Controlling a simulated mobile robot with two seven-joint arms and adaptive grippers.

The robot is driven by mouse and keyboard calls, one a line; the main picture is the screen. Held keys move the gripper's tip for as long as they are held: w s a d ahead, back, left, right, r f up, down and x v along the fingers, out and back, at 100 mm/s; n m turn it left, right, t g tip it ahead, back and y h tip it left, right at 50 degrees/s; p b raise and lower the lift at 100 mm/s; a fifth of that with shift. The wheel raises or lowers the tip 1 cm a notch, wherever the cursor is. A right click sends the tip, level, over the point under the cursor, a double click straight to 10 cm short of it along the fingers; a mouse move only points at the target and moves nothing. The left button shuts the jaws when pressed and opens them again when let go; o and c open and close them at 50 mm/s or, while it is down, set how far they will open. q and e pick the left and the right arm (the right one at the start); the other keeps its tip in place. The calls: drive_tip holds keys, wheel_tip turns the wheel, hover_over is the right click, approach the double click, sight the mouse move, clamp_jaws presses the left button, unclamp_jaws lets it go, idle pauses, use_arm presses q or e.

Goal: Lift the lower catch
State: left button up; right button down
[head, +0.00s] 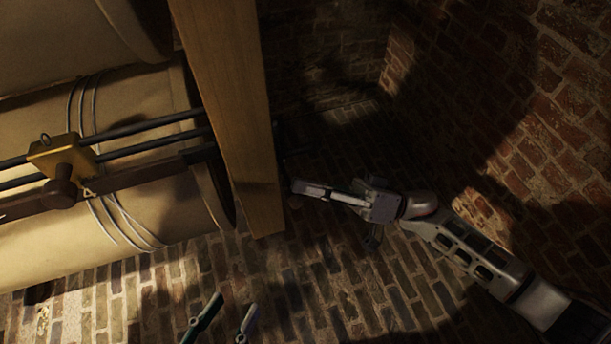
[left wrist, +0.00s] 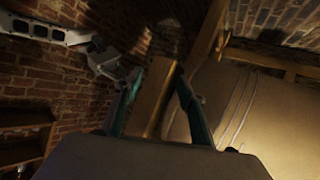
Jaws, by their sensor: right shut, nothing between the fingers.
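In the head view a brass block (head: 62,158) with a dark knob and a small ring sits on dark rods across a large pale jar (head: 150,215). I cannot tell for sure whether this is the lower catch; no other catch is clear. My right gripper (head: 296,187) is shut and empty, its tip just right of the wooden post (head: 238,110). My left gripper (head: 226,312) is low in the head view, below the jar, its two fingers apart with nothing between them. In the left wrist view its open fingers (left wrist: 160,82) stand in front of a wooden post.
A second pale jar (head: 70,40) lies above the first. Wire loops (head: 85,105) wrap the lower jar. The wooden post stands between the jars and my right arm. A curved brick wall (head: 540,120) closes the right side. A wooden shelf (left wrist: 25,120) shows in the left wrist view.

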use_arm(q)
drive_tip(key=shift+s+d+f+n+b, duration=0.25)
drive_tip(key=shift+s+d+f+n, duration=0.05)
drive_tip(key=shift+d+n, duration=0.15)
drive_tip(key=shift+s+d+f+n+b, duration=0.25)
drive_tip(key=shift+s+d+n, duration=0.1)
drive_tip(key=shift+d, duration=0.1)
use_arm(e)
drive_tip(key=shift+f+n+g, duration=0.6)
drive_tip(key=shift+f+n, duration=0.2)
drive_tip(key=shift+f, duration=1.5)
wheel_tip(320, 180, up, 4)
drive_tip(key=w+d+p, duration=0.1)
drive_tip(key=w+p, duration=0.1)
drive_tip(key=p, duration=0.1)
use_arm(q)
drive_tip(key=shift+w+a+r+m+b, duration=0.15)
drive_tip(key=shift+w+a+m+b, duration=0.45)
drive_tip(key=shift+a+b, duration=0.25)
use_arm(e)
drive_tip(key=v, duration=0.9)
drive_tip(key=shift+w+f+y, duration=0.3)
drive_tip(key=shift+f, duration=0.1)
drive_tip(key=shift+a, duration=0.2)
